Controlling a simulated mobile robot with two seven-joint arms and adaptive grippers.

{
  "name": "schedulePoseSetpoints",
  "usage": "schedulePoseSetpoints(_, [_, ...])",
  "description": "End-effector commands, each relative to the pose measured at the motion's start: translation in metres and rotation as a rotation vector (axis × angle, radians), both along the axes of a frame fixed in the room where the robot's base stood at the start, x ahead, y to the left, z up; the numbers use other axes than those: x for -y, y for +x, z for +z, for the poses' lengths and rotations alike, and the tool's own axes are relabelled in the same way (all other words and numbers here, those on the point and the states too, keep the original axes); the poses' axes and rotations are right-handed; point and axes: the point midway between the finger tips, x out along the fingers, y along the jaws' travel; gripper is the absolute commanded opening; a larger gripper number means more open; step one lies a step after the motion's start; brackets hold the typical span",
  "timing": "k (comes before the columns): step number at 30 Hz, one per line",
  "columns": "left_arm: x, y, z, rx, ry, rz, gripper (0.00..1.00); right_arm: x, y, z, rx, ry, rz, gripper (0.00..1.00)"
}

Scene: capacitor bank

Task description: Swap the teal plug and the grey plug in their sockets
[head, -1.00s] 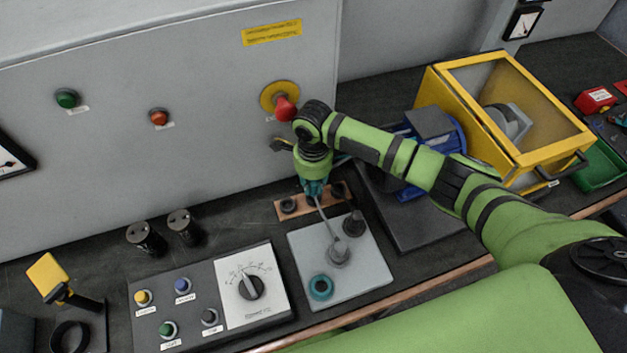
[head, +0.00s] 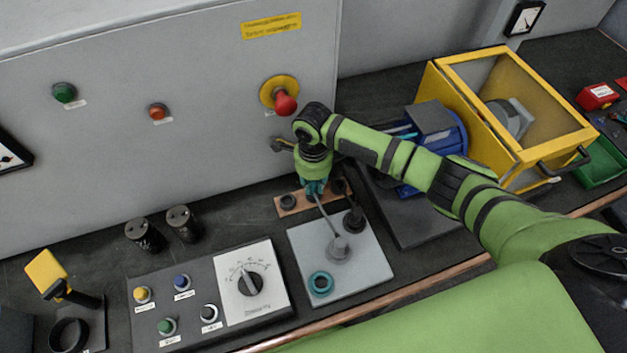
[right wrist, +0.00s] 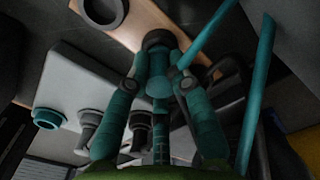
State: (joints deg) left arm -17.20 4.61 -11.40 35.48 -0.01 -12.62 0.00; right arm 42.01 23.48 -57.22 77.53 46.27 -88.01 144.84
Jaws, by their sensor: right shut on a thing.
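My right gripper (head: 314,190) points down over the middle of the copper-coloured strip (head: 304,199). In the right wrist view its fingers (right wrist: 158,62) are shut on the teal plug (right wrist: 159,87), with a teal cable beside it. A dark ring lies right at the fingertips; whether the plug is seated in it I cannot tell. The grey plug (head: 338,248) stands on the grey plate (head: 364,264), with a grey cord rising toward the gripper. The teal ring socket (head: 321,284) is empty at the plate's front left. A black one (head: 354,220) stands at the plate's back right. My left gripper is out of view.
A dark ring (head: 288,202) sits at the strip's left end. The cabinet wall (head: 200,110) with a red knob (head: 286,104) rises close behind the gripper. A control box (head: 212,298) stands left of the plate. A blue motor (head: 440,135) and yellow-framed box (head: 510,115) are right.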

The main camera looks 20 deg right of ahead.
Motion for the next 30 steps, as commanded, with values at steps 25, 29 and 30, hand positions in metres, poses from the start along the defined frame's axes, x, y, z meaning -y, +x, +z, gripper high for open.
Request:
schedulePoseSetpoints(25, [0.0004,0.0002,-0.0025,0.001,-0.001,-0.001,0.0,-0.0002,-0.0002,-0.0077,0.0,0.0,0.001,0.5])
schedulePoseSetpoints(29, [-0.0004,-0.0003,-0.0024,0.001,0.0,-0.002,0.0,-0.0002,-0.0002,-0.0072,0.0,0.0,0.001,0.5])
schedulePoseSetpoints(30, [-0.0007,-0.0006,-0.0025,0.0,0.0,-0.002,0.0,-0.0003,0.0,-0.0055,0.0,0.001,0.001,0.5])
